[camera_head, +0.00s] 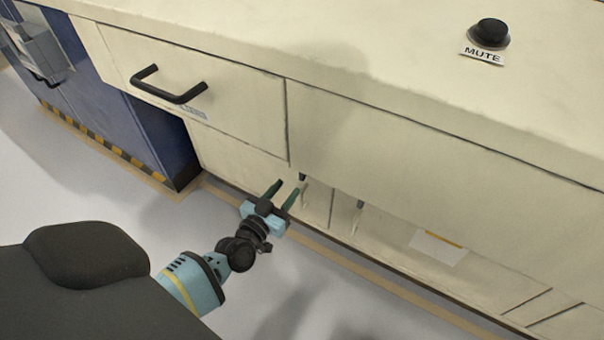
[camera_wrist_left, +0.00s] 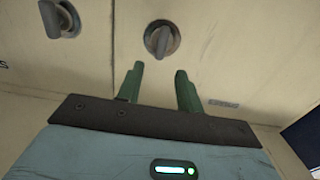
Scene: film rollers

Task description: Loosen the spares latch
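A dark round latch knob (camera_wrist_left: 161,40) with a raised grip bar sits on the cream cabinet front in the left wrist view. It is just beyond my left gripper's fingertips (camera_wrist_left: 160,72), roughly centred between them. A second similar latch knob (camera_wrist_left: 60,18) is to its left. A small label (camera_wrist_left: 224,103) is too blurred to read, so I cannot tell which latch is spares. In the head view my left gripper (camera_head: 287,190) is open and empty, low before the cabinet; small dark latch parts (camera_head: 303,178) show beside it. My right gripper is not in view.
A cream drawer with a black handle (camera_head: 168,86) is above my left gripper, under the overhanging worktop (camera_head: 330,50). A black MUTE button (camera_head: 491,33) is on top. A blue cabinet (camera_head: 125,125) stands at left. The grey floor (camera_head: 85,190) is clear.

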